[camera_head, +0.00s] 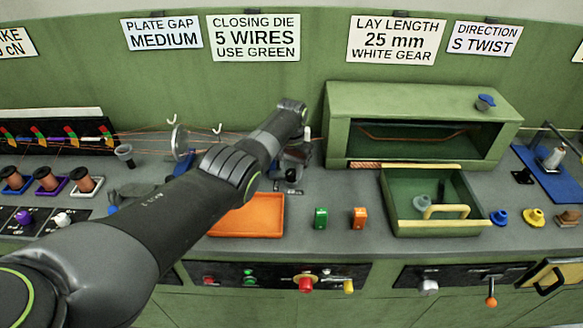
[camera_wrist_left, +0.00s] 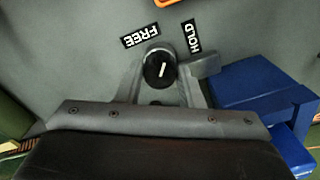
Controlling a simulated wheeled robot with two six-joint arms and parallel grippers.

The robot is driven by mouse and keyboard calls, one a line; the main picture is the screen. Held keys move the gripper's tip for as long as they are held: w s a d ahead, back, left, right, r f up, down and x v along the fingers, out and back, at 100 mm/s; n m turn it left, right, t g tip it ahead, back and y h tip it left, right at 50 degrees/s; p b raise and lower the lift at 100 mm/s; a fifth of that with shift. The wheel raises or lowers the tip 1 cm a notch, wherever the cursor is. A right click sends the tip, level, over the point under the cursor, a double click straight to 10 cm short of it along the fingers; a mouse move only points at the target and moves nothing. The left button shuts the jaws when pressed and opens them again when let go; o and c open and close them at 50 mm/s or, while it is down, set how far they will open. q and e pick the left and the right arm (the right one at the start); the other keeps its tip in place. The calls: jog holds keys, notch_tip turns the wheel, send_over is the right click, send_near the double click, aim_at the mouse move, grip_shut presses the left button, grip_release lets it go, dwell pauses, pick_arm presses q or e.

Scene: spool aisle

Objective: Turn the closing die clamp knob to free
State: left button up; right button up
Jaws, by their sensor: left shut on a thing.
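The closing die clamp knob (camera_wrist_left: 160,70) is round and black with a white pointer line, in the left wrist view. Its line points up the picture and leans slightly right, between the FREE label (camera_wrist_left: 140,35) on the left and the HOLD label (camera_wrist_left: 192,36) on the right. My left gripper (camera_wrist_left: 158,82) is shut on the knob, a finger on each side. My right gripper is not in view.
A blue block (camera_wrist_left: 262,92) stands close to the right of the gripper in the wrist view. An orange tray (camera_head: 247,222), a green block (camera_head: 320,219) and an orange block (camera_head: 358,218) are in front. The green box (camera_head: 338,135) stands to the right, its drawer (camera_head: 400,207) pulled out.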

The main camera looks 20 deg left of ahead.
pick_arm(q)
jog(key=n, duration=0.3)
jog(key=shift+r+n, duration=0.1)
jog(key=shift+n, duration=0.2)
jog(key=shift+n+p, duration=0.35)
jog(key=shift+n, duration=1.55)
jog(key=shift+w, duration=0.1)
jog(key=o, duration=1)
